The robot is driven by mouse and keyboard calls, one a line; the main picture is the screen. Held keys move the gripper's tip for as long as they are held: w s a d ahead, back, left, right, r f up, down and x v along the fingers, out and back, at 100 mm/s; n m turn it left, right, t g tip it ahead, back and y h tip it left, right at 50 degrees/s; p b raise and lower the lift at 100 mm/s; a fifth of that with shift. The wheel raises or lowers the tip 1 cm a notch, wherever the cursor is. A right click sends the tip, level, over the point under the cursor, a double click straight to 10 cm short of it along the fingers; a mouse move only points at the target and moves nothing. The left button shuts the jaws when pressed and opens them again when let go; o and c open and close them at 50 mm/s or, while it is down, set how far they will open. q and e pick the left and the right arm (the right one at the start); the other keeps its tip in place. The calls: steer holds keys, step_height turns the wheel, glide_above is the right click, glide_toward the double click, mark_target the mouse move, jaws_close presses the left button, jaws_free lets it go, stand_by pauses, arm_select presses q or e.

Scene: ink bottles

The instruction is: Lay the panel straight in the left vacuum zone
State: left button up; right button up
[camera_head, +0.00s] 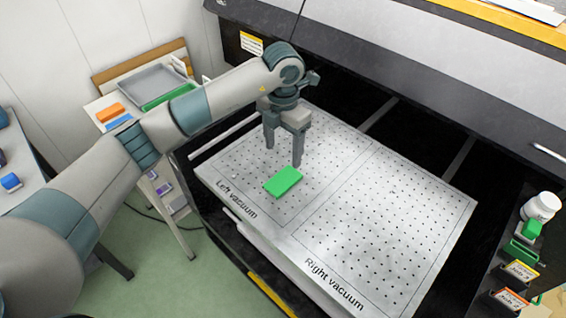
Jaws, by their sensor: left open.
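A flat green panel (283,181) lies on the left vacuum zone (240,172) of the perforated white bed. It rests close to the front edge, above the "Left vacuum" label, and its edges look slightly turned relative to the zone's outline. My left gripper (283,158) points down just behind the panel, with its two fingers apart and nothing between them. The fingertips look above the bed and clear of the panel, though the exact height is hard to tell. My right gripper is not in view.
The right vacuum zone (385,220) is bare. The printer's dark gantry (400,70) runs along the back. A white bottle (541,207) and labelled job holders (520,270) stand at the right. A side table with a grey tray (145,90) and an orange block (110,112) is at the left.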

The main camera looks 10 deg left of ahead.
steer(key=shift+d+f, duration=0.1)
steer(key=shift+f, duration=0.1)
